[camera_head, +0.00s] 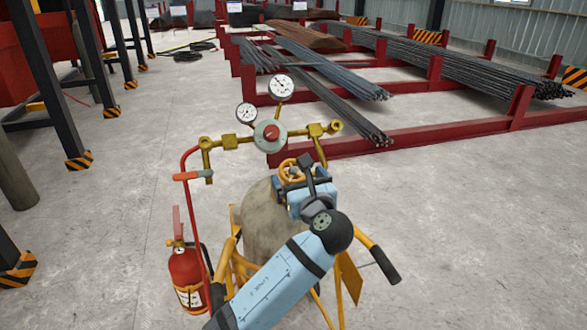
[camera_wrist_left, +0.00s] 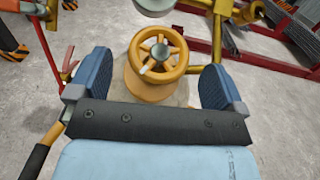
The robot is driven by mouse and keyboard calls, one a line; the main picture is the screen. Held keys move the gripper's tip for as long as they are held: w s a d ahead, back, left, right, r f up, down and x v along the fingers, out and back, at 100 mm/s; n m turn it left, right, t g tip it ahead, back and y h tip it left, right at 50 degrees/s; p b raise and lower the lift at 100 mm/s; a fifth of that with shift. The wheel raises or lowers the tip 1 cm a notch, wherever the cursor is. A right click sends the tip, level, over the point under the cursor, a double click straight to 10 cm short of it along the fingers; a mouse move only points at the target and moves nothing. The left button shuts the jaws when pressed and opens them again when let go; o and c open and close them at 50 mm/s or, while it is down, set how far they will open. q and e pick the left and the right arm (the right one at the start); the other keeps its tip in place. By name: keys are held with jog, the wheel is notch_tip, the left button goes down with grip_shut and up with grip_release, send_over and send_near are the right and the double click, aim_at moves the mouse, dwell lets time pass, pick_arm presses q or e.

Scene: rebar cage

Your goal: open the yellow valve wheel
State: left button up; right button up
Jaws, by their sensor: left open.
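The yellow valve wheel (camera_head: 291,172) sits on top of a grey gas cylinder (camera_head: 262,220) held in a yellow cart. In the left wrist view the spoked wheel (camera_wrist_left: 158,54) is ahead of my jaws, roughly centred between them. My left gripper (camera_head: 302,172) is at the wheel in the head view and hides part of it. In the left wrist view the left gripper (camera_wrist_left: 158,82) is open, with one blue finger on each side and visible gaps to the wheel. I cannot tell the exact depth between fingertips and wheel. My right gripper is not in view.
Brass regulator pipework with two gauges (camera_head: 281,88) and a red knob stands just behind the wheel. A red fire extinguisher (camera_head: 186,277) and a red upright pipe are at left. The cart's handle (camera_head: 384,264) sticks out right. Red racks of rebar (camera_head: 430,137) stand behind.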

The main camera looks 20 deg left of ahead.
aim_at(295, 173)
pick_arm(q)
jog(key=x, duration=0.3)
jog(key=shift+w, duration=0.1)
jog(key=shift+w+a, duration=0.15)
jog(key=shift+a, duration=0.05)
jog(key=c, duration=0.9)
